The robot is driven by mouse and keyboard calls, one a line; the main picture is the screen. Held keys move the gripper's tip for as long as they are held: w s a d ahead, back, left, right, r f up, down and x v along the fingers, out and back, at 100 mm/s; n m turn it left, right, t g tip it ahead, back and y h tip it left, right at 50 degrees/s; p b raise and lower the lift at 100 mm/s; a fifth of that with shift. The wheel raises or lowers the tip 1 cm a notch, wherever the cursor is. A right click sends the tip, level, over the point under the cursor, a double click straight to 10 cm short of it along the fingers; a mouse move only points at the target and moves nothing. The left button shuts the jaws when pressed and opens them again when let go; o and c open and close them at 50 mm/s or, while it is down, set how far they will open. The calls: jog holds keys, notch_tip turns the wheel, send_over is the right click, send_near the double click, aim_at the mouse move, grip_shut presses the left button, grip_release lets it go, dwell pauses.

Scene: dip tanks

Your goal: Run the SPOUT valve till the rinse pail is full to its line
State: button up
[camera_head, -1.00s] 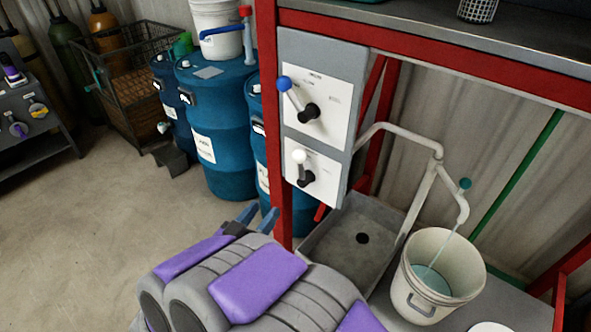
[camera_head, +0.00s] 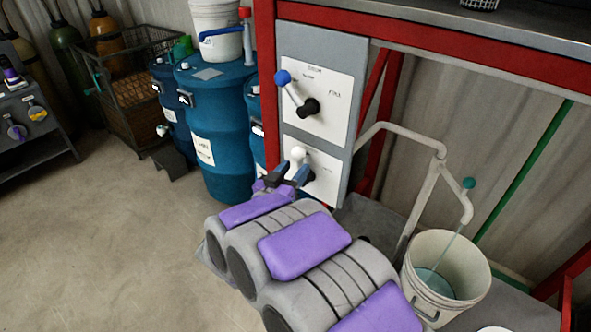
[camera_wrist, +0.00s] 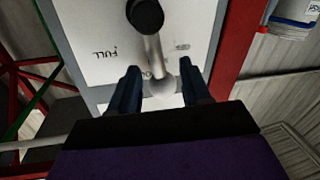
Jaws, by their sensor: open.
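The grey panel carries two levers: an upper one with a blue knob (camera_head: 283,77) and a lower one with a white knob (camera_head: 297,153). The panel labels are too blurred here to tell which is SPOUT. My gripper (camera_head: 290,170) is open at the white knob. In the wrist view the white knob (camera_wrist: 164,84) shows between the tips of my open fingers (camera_wrist: 160,78); I cannot tell if they touch it. An upside-down FULL label (camera_wrist: 98,54) shows beside that lever. A thin stream runs from the spout (camera_head: 466,208) into the white rinse pail (camera_head: 458,250), which holds some water. Its fill line is not clear.
A grey basin (camera_head: 365,218) lies left of the pail, partly hidden by my arm. A red frame post (camera_head: 266,70) stands left of the panel. Blue drums (camera_head: 218,130) stand behind it.

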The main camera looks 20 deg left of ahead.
jog(key=shift+w+d, duration=0.15)
jog(key=shift+w, duration=0.8)
jog(key=c, duration=0.9)
jog(key=shift+r, duration=0.15)
